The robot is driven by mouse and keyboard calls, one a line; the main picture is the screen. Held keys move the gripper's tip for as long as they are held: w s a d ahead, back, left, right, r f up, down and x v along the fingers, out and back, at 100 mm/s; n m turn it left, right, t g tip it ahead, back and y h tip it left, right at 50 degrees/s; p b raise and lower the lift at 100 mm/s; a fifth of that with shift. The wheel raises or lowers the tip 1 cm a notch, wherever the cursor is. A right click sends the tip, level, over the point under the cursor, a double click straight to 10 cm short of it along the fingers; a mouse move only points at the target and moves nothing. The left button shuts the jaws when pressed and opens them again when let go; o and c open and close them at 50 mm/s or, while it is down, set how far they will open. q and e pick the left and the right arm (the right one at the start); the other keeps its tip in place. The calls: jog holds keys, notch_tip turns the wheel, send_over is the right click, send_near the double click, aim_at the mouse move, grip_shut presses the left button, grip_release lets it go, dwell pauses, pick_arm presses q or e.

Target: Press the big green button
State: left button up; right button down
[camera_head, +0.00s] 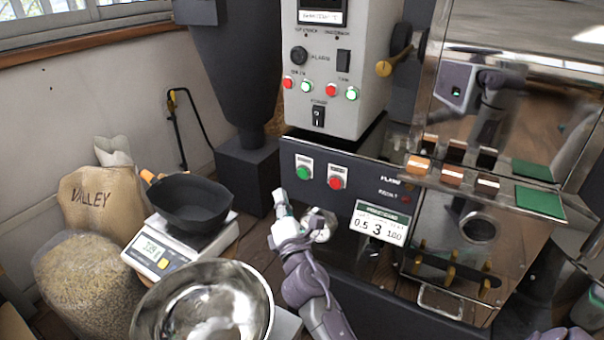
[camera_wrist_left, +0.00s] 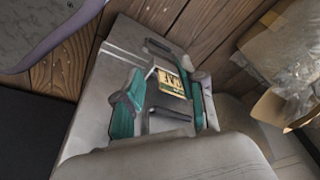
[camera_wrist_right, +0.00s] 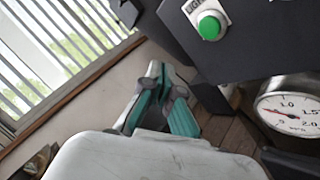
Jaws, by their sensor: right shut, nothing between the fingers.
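A green button (camera_head: 303,173) sits on the dark front panel of the machine, left of a red button (camera_head: 337,183). In the right wrist view the green button (camera_wrist_right: 208,27) is round, domed, on a white plate. My right gripper (camera_head: 279,196) is shut and empty, a little below and left of the green button and apart from it. Its closed fingertips (camera_wrist_right: 156,70) show left of and below the button in the right wrist view. My left gripper (camera_wrist_left: 176,62) is open above a grey surface with a yellow-labelled item between its fingers; I cannot tell whether they touch.
Smaller green and red buttons (camera_head: 332,90) sit on the upper control box. A scale (camera_head: 150,258) with a black pan (camera_head: 193,203), a steel bowl (camera_head: 207,318) and bean sacks (camera_head: 100,205) stand left. A pressure gauge (camera_wrist_right: 290,107) is beside my right gripper.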

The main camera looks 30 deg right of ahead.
aim_at(303, 173)
pick_arm(q)
jog(key=shift+f, duration=0.4)
pick_arm(e)
jog(key=w+d, duration=0.1)
jog(key=d, duration=0.1)
jog(key=w+d, duration=0.1)
jog(key=d, duration=0.1)
jog(key=w+d, duration=0.1)
jog(key=d, duration=0.1)
jog(key=shift+w, duration=0.25)
dwell(0.7)
pick_arm(q)
jog(key=shift+s+f, duration=0.1)
pick_arm(e)
jog(key=shift+w+d, duration=0.25)
jog(key=shift+d, duration=0.05)
